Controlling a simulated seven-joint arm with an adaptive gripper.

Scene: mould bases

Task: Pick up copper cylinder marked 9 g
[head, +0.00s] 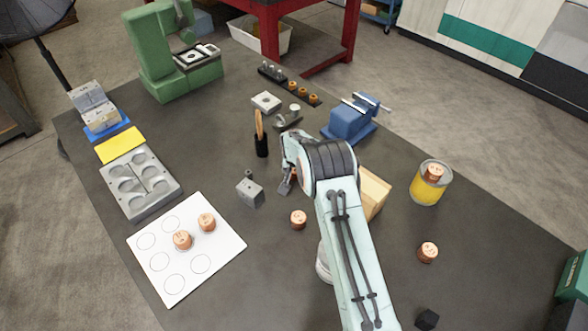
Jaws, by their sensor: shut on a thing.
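My gripper (287,184) is over the middle of the table, mostly hidden by my own arm. A bit of a copper cylinder (294,174) shows at its fingers, and the gripper is shut on it. Whether it touches the table is hidden. Other copper cylinders stand on the table: one (299,219) just below the gripper in the picture, one (428,252) at the right. Two more, a left one (182,240) and a right one (207,222), stand on the white sheet (218,259). Another (434,173) is at the yellow-banded container. Their marks are too small to read.
A grey block (250,193) and a black holder (261,145) stand left of the gripper. A wooden block (374,191) is behind my arm, and a blue vise (350,121) stands farther back. The yellow-banded container (428,190) is at the right. The white sheet has several empty circles.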

